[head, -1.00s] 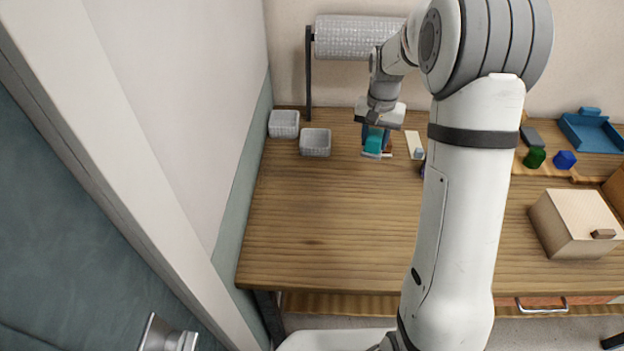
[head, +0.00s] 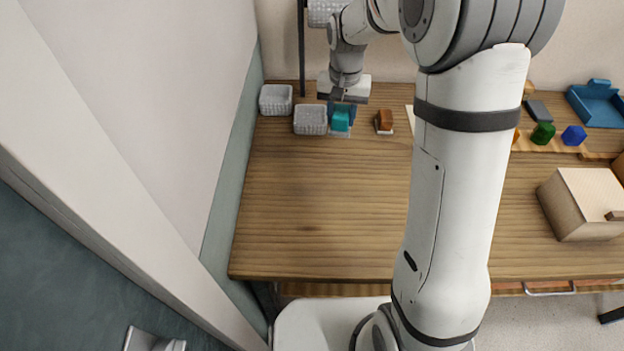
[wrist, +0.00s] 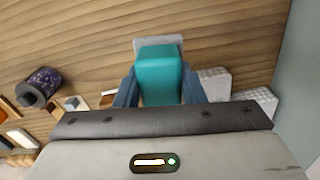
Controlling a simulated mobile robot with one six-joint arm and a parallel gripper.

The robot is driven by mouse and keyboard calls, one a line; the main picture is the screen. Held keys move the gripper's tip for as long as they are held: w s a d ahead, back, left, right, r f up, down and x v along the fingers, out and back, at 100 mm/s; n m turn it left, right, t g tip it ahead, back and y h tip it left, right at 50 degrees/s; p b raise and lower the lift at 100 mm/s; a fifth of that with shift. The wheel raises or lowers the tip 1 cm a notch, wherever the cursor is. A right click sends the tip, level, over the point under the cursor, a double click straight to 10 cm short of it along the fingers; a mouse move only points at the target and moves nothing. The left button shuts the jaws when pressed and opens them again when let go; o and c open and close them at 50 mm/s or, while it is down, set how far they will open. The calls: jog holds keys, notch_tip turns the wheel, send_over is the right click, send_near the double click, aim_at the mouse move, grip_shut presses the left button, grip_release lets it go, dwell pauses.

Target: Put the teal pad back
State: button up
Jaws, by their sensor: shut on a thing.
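The teal pad (head: 341,121) is a small teal block at the back left of the wooden table. It also shows in the wrist view (wrist: 160,78), with a pale grey plate (wrist: 158,41) at its far end. My gripper (head: 341,112) is shut on the teal pad, its blue fingers on both sides of it. In the head view a pale plate (head: 340,133) shows under the pad; I cannot tell whether it touches the table.
Two white baskets (head: 276,99) (head: 310,119) stand left of the gripper, one very close. A brown block (head: 384,120) on a pale base is to the right. A dark speckled cylinder (wrist: 40,84) shows in the wrist view. The table's front left is clear.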

jog(key=shift+n, duration=0.8)
jog(key=s+a+f, duration=0.1)
jog(key=a+f, duration=0.1)
jog(key=s+a+f+b, duration=0.1)
jog(key=s+a+f, duration=0.3)
jog(key=f, duration=0.1)
jog(key=shift+s+a+f, duration=0.1)
jog(key=shift+a, duration=0.1)
jog(key=shift+f, duration=2.15)
jog(key=shift+f+b, duration=0.2)
jog(key=shift+b, duration=0.1)
jog(key=o, duration=0.9)
